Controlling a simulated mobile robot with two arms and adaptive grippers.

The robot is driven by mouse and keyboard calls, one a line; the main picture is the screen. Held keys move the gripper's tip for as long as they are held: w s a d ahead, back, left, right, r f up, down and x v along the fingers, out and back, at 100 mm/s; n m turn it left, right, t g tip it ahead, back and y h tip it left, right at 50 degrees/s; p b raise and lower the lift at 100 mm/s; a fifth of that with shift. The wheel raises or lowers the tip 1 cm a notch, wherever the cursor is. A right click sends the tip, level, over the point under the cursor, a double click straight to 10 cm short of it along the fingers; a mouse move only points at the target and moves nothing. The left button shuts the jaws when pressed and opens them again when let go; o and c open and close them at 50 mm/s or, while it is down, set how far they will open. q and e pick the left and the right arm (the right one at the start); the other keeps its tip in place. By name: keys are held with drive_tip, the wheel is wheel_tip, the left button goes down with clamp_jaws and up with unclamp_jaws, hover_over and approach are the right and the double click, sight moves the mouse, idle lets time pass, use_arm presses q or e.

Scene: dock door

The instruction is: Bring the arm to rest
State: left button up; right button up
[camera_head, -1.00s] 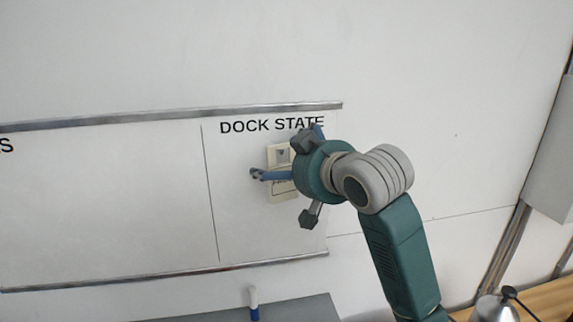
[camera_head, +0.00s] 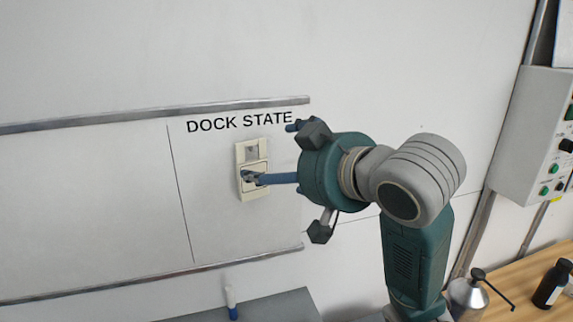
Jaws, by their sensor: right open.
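My right arm reaches in from the lower right, and my right gripper (camera_head: 262,180) points left toward the wall. It is open, with nothing visible in its fingers. One finger overlaps the lower part of a cream switch plate (camera_head: 252,154) under the words DOCK STATE; I cannot tell if it touches the plate. The far side of the gripper is hidden behind its teal wrist. My left gripper is not in view.
The plate is on a white board (camera_head: 90,200) with metal rails. A blue-capped marker (camera_head: 231,303) stands at a grey ledge (camera_head: 280,308) below. At right are a control box (camera_head: 535,130), a metal can (camera_head: 466,297) and a dark bottle (camera_head: 552,285) on a wooden bench (camera_head: 520,285).

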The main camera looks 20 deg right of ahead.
drive_tip(key=s+d+f+m+g+h, duration=0.1)
drive_tip(key=s+f+g, duration=0.25)
drive_tip(key=f, duration=1.15)
drive_tip(key=s+d+f+g, duration=0.15)
drive_tip(key=s+f, duration=0.25)
drive_tip(key=f, duration=1.1)
drive_tip(key=s+d+f+g+h, duration=0.2)
drive_tip(key=s+f+g, duration=0.3)
drive_tip(key=s+f, duration=1.5)
wheel_tip(320, 180, down, 30)
drive_tip(key=s+g+b, duration=0.1)
drive_tip(key=b, duration=0.6)
drive_tip(key=s+d+f+b, duration=0.1)
drive_tip(key=s+f+b, duration=0.2)
drive_tip(key=s+f, duration=0.6)
drive_tip(key=s+d+f+g+b, duration=0.1)
drive_tip(key=s+f+b, duration=0.3)
drive_tip(key=s+f, duration=0.5)
wheel_tip(320, 180, down, 8)
drive_tip(key=shift+s+d+r+g, duration=0.2)
drive_tip(key=shift+s+d+g, duration=0.1)
drive_tip(key=shift+d, duration=0.4)
